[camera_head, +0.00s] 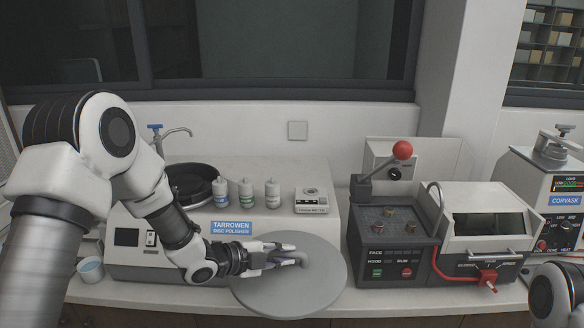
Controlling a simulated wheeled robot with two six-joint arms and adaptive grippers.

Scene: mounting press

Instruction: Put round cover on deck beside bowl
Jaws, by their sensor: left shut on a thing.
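The round cover (285,298) is a large flat grey disc. It is in front of the polisher's front face, towards the right, and overlaps the bench's front edge in the picture. My left gripper (290,256) is over the cover and shut on its grey handle, which the fingers partly hide. The dark round bowl (190,182) is set in the left part of the white disc polisher's deck (250,172), behind my left arm, which hides part of it. My right gripper is out of view; only part of my right arm shows at the bottom right.
Several small bottles (246,192) stand on the deck right of the bowl, near a small instrument (312,200). A tap (172,136) rises behind the bowl. A grey press with a red-knobbed lever (402,150) stands to the right. A cup (91,269) is at left.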

